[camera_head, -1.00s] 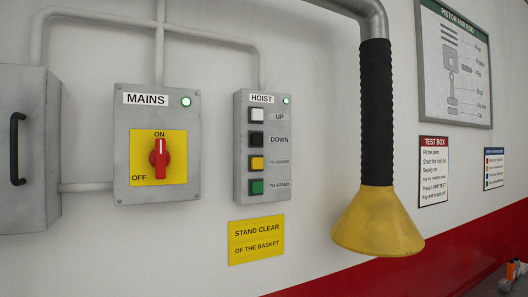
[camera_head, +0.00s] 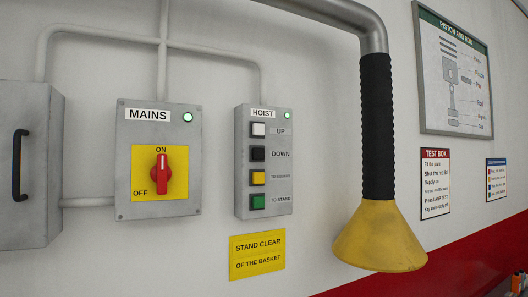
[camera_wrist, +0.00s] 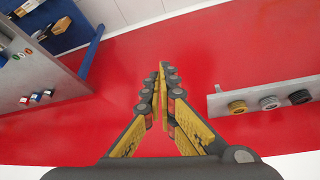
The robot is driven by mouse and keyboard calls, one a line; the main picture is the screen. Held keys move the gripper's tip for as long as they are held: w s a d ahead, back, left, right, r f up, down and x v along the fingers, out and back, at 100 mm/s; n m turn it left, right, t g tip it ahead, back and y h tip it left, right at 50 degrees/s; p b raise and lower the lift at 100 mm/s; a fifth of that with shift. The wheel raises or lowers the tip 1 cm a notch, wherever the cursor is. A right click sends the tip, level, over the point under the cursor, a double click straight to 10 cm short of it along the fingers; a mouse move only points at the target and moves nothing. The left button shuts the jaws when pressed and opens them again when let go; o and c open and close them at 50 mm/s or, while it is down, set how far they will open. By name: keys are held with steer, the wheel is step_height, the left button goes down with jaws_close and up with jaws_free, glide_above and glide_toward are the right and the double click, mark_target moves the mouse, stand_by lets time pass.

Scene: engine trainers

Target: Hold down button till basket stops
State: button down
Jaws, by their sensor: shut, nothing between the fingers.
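The hoist panel (camera_head: 264,160) is a grey box on the wall in the head view. It has a white button (camera_head: 257,129) marked UP, a black button (camera_head: 257,154) marked DOWN, a yellow button (camera_head: 257,178) and a green button (camera_head: 257,202) marked TO STAND. Its small lamp is lit green. The mains box (camera_head: 158,160) to its left has a red knob (camera_head: 162,174) upright towards ON and a lit green lamp. My gripper (camera_wrist: 162,70) shows only in the wrist view, shut and empty, with no hoist button in that view. The basket is not in view.
A yellow funnel (camera_head: 380,238) on a black hose (camera_head: 377,125) hangs right of the hoist panel. A grey cabinet (camera_head: 25,165) is at the left. The wrist view shows a grey shelf (camera_wrist: 270,96) with round pieces and a board (camera_wrist: 35,75) at the left.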

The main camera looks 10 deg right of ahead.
steer(key=w+a+r+m+t+y+p, duration=0.1)
steer(key=w+r+m+p, duration=0.4)
steer(key=r, duration=0.6)
steer(key=w+a+r+m+t+y+p, duration=0.15)
steer(key=w+r+m+p, duration=0.25)
steer(key=w+r+p, duration=0.5)
steer(key=w+r+m+t+y+p, duration=0.2)
steer(key=w+r+m+p, duration=0.2)
steer(key=r, duration=0.8)
steer(key=w+d+r+m+t, duration=0.1)
steer(key=w+r+m+t, duration=0.1)
steer(key=r+m, duration=0.4)
steer(key=w+d+r+m+t+p, duration=0.1)
steer(key=w+r+m, duration=0.4)
steer(key=r, duration=0.5)
steer(key=w+d+r+m+t+p, duration=0.1)
steer(key=w+d+r+m+t, duration=0.1)
steer(key=r+m, duration=0.6)
steer(key=shift+w+d+r+m+t, duration=0.35)
steer(key=shift+w+t, duration=0.3)
steer(key=shift+t, duration=0.5)
steer(key=shift+a, duration=0.15)
